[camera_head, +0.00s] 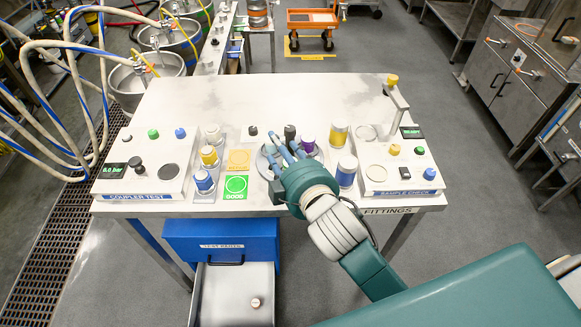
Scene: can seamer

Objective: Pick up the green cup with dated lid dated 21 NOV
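I cannot make out a green cup or a lid dated 21 NOV in the head view. My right gripper (282,149) reaches in from the lower right, over a round metal dish (263,163) on the white table. Its bluish fingers point away from me. A dark-topped piece (290,131) and a purple-topped cylinder (308,139) stand close beyond and to the right of the fingers. I cannot tell whether the fingers touch or hold anything, as the hand hides part of the dish. My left gripper is not in view.
Left of the dish stand silver cylinders with yellow (209,155) and blue (204,180) bands, and a green GOOD square (236,187). Right are yellow (338,134) and blue (347,171) cylinders. Control boxes flank both sides. A blue drawer unit (221,236) stands open below. The table's back (250,95) is clear.

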